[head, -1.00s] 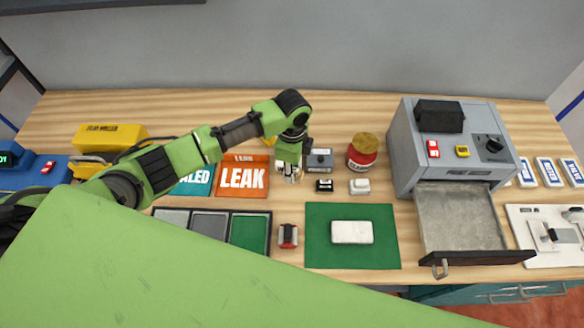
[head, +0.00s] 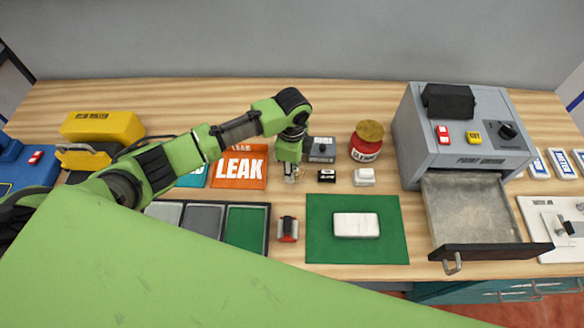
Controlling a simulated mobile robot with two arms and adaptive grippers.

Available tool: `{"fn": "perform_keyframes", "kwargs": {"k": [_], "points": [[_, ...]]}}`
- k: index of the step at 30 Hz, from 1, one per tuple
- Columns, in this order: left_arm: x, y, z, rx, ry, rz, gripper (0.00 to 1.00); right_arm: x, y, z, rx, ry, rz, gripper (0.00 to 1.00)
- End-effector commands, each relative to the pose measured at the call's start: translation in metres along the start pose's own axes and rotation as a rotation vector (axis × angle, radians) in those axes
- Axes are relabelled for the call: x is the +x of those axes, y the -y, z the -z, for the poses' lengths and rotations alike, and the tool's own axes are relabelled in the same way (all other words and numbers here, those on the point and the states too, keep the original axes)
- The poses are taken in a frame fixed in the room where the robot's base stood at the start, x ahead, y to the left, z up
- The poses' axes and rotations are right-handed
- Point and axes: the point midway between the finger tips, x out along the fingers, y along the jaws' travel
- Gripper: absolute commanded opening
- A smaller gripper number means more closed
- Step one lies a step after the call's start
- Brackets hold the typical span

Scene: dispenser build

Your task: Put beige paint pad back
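My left arm comes in from the left, and its gripper (head: 291,173) points down over the table, just right of the orange LEAK card. Its fingertips are small and pale here; I cannot tell whether they are open or shut, or whether they hold a pad. A small off-white pad-like block (head: 364,177) lies right of the gripper, beside a small black block (head: 327,176). I cannot tell for sure which thing is the beige paint pad. A tray with light grey, dark grey and green sections (head: 204,215) lies partly behind my green arm link. My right gripper is out of view.
A white block (head: 356,225) lies on a green mat (head: 318,250). A small red-and-black object (head: 288,229) is left of it. A red jar (head: 366,146) stands behind. A grey machine (head: 462,130) has its drawer (head: 470,210) pulled out. A yellow box (head: 103,127) is at left.

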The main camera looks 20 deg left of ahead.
Motion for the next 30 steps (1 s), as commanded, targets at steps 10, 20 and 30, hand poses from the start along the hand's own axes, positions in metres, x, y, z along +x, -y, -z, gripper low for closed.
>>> {"fn": "perform_keyframes", "kwargs": {"k": [10,20,30], "points": [[0.005,0.0,0.0,0.0,0.0,-0.001,0.1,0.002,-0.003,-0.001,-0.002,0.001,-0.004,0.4],[0.01,0.0,0.0,0.0,0.0,-0.001,0.1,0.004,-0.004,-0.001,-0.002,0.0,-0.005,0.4],[0.013,0.0,0.0,0.0,0.0,0.0,0.47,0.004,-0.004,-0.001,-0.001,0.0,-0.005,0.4]]}}
